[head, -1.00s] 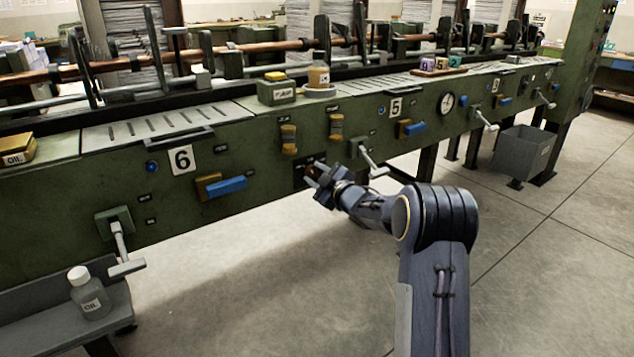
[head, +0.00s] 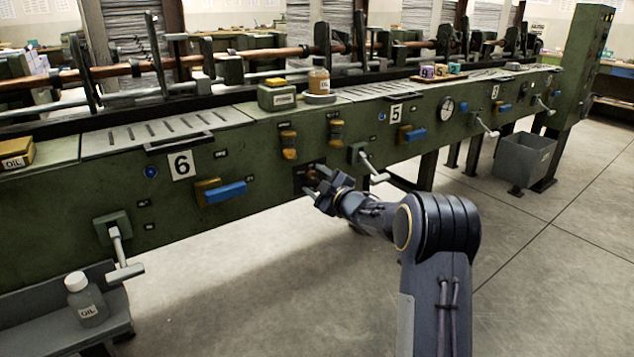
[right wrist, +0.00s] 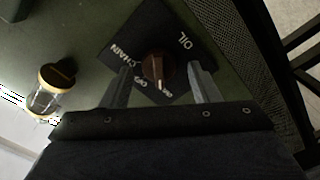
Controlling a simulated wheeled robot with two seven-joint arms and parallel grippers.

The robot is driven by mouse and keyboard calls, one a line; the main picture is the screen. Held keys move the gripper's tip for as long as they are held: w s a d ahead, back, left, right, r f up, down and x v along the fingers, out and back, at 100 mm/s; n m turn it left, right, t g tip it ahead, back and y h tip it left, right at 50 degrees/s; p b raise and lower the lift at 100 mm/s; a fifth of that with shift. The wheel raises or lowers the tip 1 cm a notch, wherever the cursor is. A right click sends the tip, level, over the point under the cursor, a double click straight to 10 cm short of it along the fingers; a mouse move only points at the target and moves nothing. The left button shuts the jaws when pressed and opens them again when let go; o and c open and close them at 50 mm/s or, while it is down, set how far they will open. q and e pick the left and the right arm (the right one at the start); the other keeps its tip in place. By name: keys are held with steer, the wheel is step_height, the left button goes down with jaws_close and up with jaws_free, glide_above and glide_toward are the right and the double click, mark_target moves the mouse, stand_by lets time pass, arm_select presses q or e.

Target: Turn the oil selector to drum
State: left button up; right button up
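The oil selector is a brown round knob (right wrist: 157,68) on a black plate (right wrist: 125,45) in the right wrist view. The plate reads OIL, CHAIN and OFF; another small label by the knob's lower edge is not readable. A pale pointer mark on the knob faces the bottom of that view. My right gripper (right wrist: 162,88) is open, with one finger on each side of the knob and visible gaps to it. In the head view the dark selector plate (head: 307,179) is on the green machine's front, partly hidden by my right gripper (head: 322,190). My left gripper is not in view.
A small glass fitting with a brass rim (right wrist: 50,88) sits beside the plate. Along the green front are a crank handle (head: 373,170), a blue lever (head: 225,192) and yellow-brown fittings (head: 288,140). A grey bin (head: 522,160) stands on the floor at right.

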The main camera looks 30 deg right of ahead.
steer(key=s+p, duration=0.1)
steer(key=s, duration=0.6)
steer(key=shift+s+d, duration=0.3)
steer(key=shift+s, duration=0.1)
steer(key=s+a+r+m+g+h, duration=0.1)
steer(key=s+r+m+g+h, duration=0.1)
steer(key=s+m, duration=0.35)
steer(key=s+a+r+m+g+h, duration=0.1)
steer(key=s+a+m+g+h, duration=0.1)
steer(key=s+m, duration=0.35)
steer(key=s+a+f+m+g+y, duration=0.1)
steer(key=s+a+f+g+y, duration=0.3)
steer(key=s+a, duration=0.8)
steer(key=s+a+f+m+g+y, duration=0.15)
steer(key=s+a+f+g, duration=0.5)
steer(key=s, duration=0.95)
step_height(320, 180, up, 32)
steer(key=a+t+p, duration=0.1)
steer(key=t+p, duration=0.1)
steer(key=p, duration=2.9)
steer(key=shift+w+n+y, duration=0.35)
steer(key=shift+n, duration=0.1)
